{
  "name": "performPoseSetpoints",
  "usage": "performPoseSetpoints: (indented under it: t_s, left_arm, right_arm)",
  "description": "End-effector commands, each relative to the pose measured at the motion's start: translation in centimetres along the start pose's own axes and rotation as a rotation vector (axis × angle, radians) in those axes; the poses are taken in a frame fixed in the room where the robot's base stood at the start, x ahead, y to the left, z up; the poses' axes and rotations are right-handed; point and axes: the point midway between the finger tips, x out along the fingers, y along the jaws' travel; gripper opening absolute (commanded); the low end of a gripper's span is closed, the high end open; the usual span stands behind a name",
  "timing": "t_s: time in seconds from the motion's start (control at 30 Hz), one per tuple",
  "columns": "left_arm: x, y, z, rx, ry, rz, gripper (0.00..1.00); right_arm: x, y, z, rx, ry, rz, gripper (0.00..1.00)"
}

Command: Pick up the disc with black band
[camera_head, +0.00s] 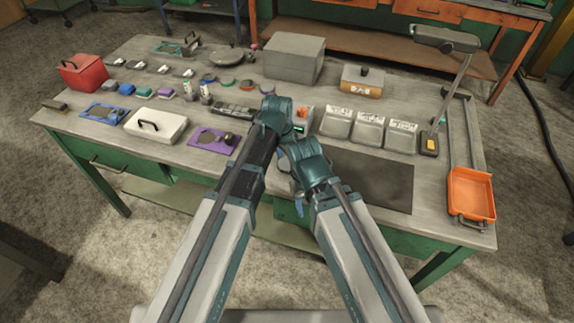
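A row of small round discs lies at mid-table. One has a blue-grey look (208,77), one is green (227,81), one is red (247,84), and a dark greyish disc (267,88) is at the right end. The bands are too small to read, though the dark one looks closest to black. My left gripper (276,106) is over the table just in front of that dark disc; its fingers are hidden by the wrist. My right gripper (298,190) is low near the table's front edge, mostly covered by its own arm.
A grey box (294,58) stands behind the discs, with a pan (229,57) to its left. Three grey trays (369,131) and a lamp (440,110) are at right. A white lidded case (155,126) and purple mat (208,141) are front left. A dark mat (375,182) lies bare.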

Motion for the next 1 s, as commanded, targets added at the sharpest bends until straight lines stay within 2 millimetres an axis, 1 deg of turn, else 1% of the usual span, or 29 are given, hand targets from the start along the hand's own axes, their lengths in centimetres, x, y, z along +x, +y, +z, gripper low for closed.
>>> performPoseSetpoints:
  t_s: [0.03, 0.17, 0.2, 0.27, 0.3, 0.37, 0.63, 0.77, 0.87, 1.0]
  left_arm:
    - [0.0, 0.0, 0.0, 0.0, 0.0, 0.0, 0.59]
    - [0.0, 0.0, 0.0, 0.0, 0.0, 0.0, 0.35]
    - [0.0, 0.0, 0.0, 0.0, 0.0, 0.0, 0.28]
    - [0.0, 0.0, 0.0, 0.0, 0.0, 0.0, 0.17]
    - [0.0, 0.0, 0.0, 0.0, 0.0, 0.0, 0.1]
    - [0.0, 0.0, 0.0, 0.0, 0.0, 0.0, 0.0]
    - [0.0, 0.0, 0.0, 0.0, 0.0, 0.0, 0.0]
    - [-0.4, 0.0, 0.0, 0.0, 0.0, 0.0, 0.0]
    - [-1.0, 0.0, -0.1, 0.0, 0.0, 0.0, 0.0]
    - [-2.4, 0.0, -0.3, 0.0, 0.0, 0.0, 0.0]
  right_arm:
    - [0.0, 0.0, 0.0, 0.0, 0.0, 0.0, 0.5]
    - [0.0, 0.0, 0.0, 0.0, 0.0, 0.0, 0.5]
    - [0.0, 0.0, 0.0, 0.0, 0.0, 0.0, 0.5]
    - [0.0, 0.0, 0.0, 0.0, 0.0, 0.0, 0.5]
    - [0.0, 0.0, 0.0, 0.0, 0.0, 0.0, 0.5]
    - [0.0, 0.0, 0.0, 0.0, 0.0, 0.0, 0.5]
    - [0.0, 0.0, 0.0, 0.0, 0.0, 0.0, 0.5]
    - [-0.4, 0.0, 0.0, 0.0, 0.0, 0.0, 0.5]
    - [-1.0, 0.1, 0.1, 0.0, 0.0, 0.0, 0.5]
    - [-2.4, 0.2, 0.1, 0.0, 0.0, 0.0, 0.5]
